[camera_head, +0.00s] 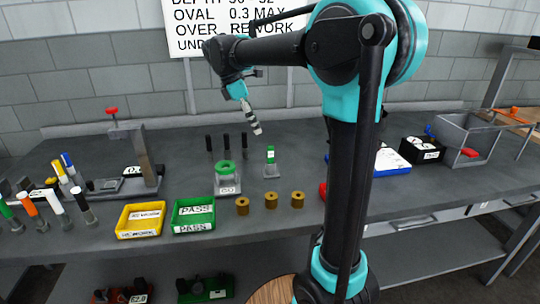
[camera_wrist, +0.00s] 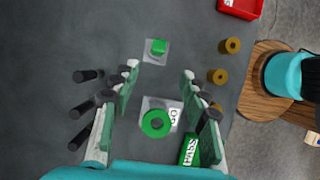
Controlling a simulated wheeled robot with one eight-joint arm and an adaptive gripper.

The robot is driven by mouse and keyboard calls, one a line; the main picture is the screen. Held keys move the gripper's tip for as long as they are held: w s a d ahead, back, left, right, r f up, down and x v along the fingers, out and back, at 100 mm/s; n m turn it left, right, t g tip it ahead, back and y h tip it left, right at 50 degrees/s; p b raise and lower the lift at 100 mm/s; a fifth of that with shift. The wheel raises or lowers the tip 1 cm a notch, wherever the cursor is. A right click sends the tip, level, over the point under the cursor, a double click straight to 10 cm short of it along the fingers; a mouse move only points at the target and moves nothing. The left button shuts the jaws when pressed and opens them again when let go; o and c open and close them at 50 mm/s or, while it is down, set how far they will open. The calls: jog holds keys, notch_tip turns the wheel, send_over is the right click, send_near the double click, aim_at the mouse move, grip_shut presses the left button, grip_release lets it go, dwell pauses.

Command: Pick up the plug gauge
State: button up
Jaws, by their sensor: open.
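A small upright piece with a green top and white label (camera_head: 270,155), which looks like the plug gauge, stands on a grey block.
Three dark pegs (camera_head: 227,143) stand behind the ring block. Brass bushings (camera_head: 270,200) line the front. A green PASS tray (camera_head: 193,214) and yellow REWORK tray (camera_head: 140,220) lie front left. A grey bin (camera_head: 468,140) is far right. My arm hides part of the bench.

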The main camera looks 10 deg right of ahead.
aim_at(269, 146)
jog(key=x, duration=1.1)
jog(key=shift+w+d+r, duration=0.1)
jog(key=shift+w+d, duration=0.1)
jog(key=shift+d, duration=0.15)
jog(key=shift+d+f, duration=0.2)
jog(key=shift+f, duration=0.35)
jog(key=shift+c, duration=0.6)
grip_shut()
